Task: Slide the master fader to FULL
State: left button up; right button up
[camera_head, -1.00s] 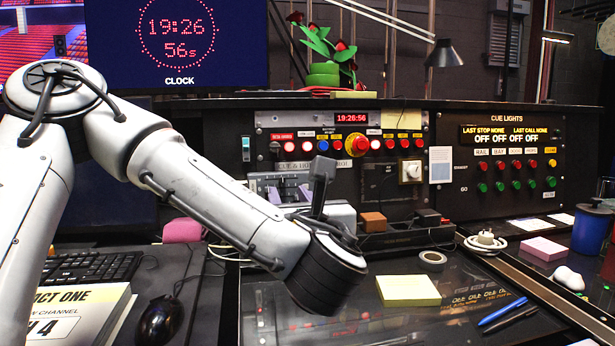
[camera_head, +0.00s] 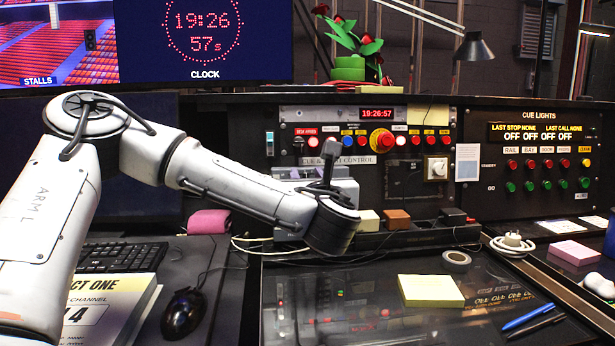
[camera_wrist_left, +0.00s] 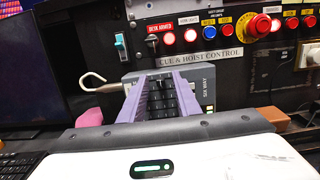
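A grey console box (camera_head: 348,187) stands at the foot of the black panel, partly hidden by my left arm. In the left wrist view, the console (camera_wrist_left: 209,78) has a dark face with rows of black parts, seen between my fingers. I cannot make out which part is the master fader or where it stands. My left gripper (camera_wrist_left: 164,80) has two lavender fingers, apart, one on each side of these dark parts. Whether they touch anything is unclear. In the head view its wrist hides most of the fingers. My right gripper is not in view.
A panel of lit buttons with a red emergency knob (camera_head: 382,140) rises behind the console. A yellow note pad (camera_head: 430,291) lies on the glass desk. A mouse (camera_head: 184,313) is front left.

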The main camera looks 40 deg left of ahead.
aim_at(288, 171)
pick_arm(q)
grip_shut()
jog(key=shift+s+a, duration=1.1)
jog(key=shift+s, duration=0.15)
grip_release()
jog(key=shift+s, duration=0.15)
